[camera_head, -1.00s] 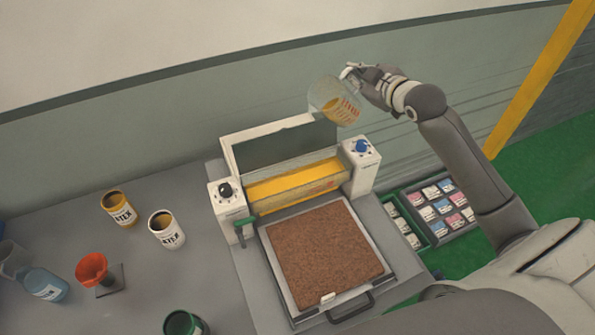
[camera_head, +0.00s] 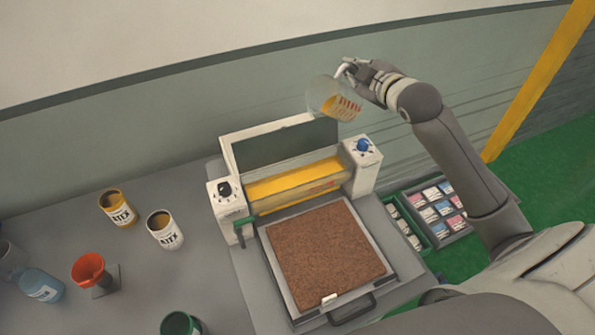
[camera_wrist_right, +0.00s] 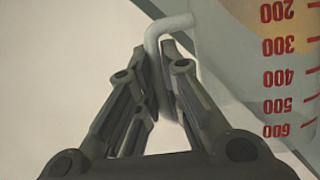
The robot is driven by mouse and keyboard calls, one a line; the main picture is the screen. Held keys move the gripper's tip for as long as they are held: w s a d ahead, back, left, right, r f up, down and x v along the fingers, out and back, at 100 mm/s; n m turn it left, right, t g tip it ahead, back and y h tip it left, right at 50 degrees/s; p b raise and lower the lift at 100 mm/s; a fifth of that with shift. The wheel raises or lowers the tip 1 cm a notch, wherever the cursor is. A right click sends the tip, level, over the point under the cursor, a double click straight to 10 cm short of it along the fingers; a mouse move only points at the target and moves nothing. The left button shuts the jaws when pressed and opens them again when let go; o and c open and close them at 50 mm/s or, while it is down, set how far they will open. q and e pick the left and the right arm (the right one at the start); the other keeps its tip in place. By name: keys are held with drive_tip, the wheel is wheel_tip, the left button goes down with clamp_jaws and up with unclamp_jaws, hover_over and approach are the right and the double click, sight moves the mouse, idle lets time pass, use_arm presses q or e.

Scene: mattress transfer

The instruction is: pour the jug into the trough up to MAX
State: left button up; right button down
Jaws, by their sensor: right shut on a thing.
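The clear jug (camera_head: 333,101) with red markings is tilted in the air above the back right of the machine, with some yellow-orange liquid inside. My right gripper (camera_head: 350,72) is shut on its white handle; the right wrist view shows the fingers (camera_wrist_right: 160,85) around the handle (camera_wrist_right: 166,30) and red numbers on the jug wall (camera_wrist_right: 280,75). The trough (camera_head: 295,185) lies across the machine and holds yellow liquid, below and left of the jug. A MAX mark is not readable. No stream of liquid is discernible. My left gripper is not in view.
The machine has end blocks with a black knob (camera_head: 224,190) and a blue knob (camera_head: 362,146). A cork-brown mat (camera_head: 325,255) lies in front. Cans (camera_head: 118,209), an orange funnel (camera_head: 90,268) and a blue bottle (camera_head: 40,286) stand left. Green crates (camera_head: 440,240) sit right.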

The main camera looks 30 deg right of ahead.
drive_tip(key=shift+a+r, duration=0.1)
drive_tip(key=shift+a, duration=0.05)
idle(0.4)
drive_tip(key=shift+n+b, duration=0.3)
drive_tip(key=shift+b, duration=0.05)
drive_tip(key=shift+s+a, duration=0.1)
drive_tip(key=shift+a, duration=0.05)
drive_tip(key=shift+f+h+b, duration=0.2)
drive_tip(key=shift+h+b, duration=0.1)
drive_tip(key=shift+b, duration=0.1)
drive_tip(key=shift+a, duration=0.15)
drive_tip(key=shift+f+b, duration=0.1)
drive_tip(key=shift+b, duration=0.25)
drive_tip(key=shift+n, duration=0.3)
